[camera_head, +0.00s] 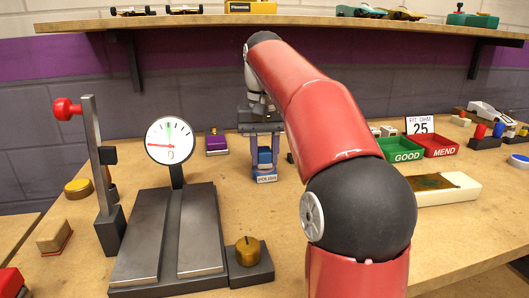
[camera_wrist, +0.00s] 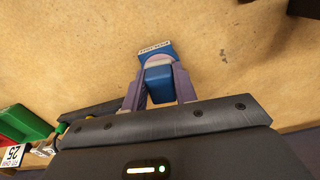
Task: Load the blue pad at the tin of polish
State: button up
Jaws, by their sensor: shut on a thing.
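My gripper (camera_head: 265,171) is low over the bench behind the dial stand, pointing down. Its fingers are shut on the blue pad (camera_head: 265,155), a small block. In the wrist view the blue pad (camera_wrist: 158,86) sits between the two purple-grey fingers. The tin of polish (camera_head: 266,179) has a white POLISH label at its front and stands right below the pad. In the wrist view the blue tin of polish (camera_wrist: 157,48) shows just beyond the fingertips, with a pale round top partly hidden by the pad. I cannot tell whether pad and tin touch.
A dial stand with dark plates (camera_head: 180,240) and a brass weight (camera_head: 248,251) stand in front. Green GOOD (camera_head: 402,149) and red MEND (camera_head: 440,145) trays are at right. A shelf (camera_head: 300,20) runs above.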

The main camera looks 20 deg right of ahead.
aim_at(265, 151)
jog(key=shift+f, duration=0.45)
dwell(1.6)
notch_tip(265, 151, up, 3)
jog(key=shift+f+p, duration=0.1)
jog(key=shift+p, duration=1.05)
jog(key=shift+r, duration=2.15)
jog(key=shift+s, duration=0.1)
